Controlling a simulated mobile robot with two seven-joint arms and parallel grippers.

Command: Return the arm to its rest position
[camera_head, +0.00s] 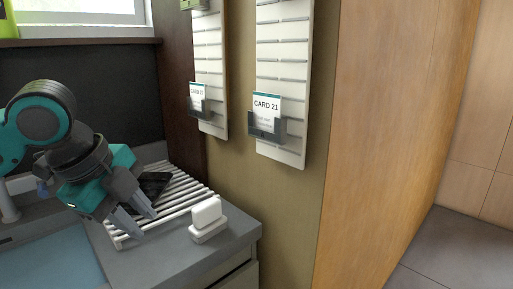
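My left arm, grey and teal, reaches in from the left above the counter. My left gripper (147,228) points down to the right, with its two fingers apart and nothing visible between them. Its tips are over or beside the near-left part of a white slatted rack (190,187); I cannot tell whether they touch it. My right gripper is not in view.
A white block-like item (207,213) stands on the grey counter (178,262), right of the gripper. A dark object (155,182) lies on the rack, partly hidden. Wall racks hold cards, one reading CARD 21 (266,110). Open floor (455,255) lies at right.

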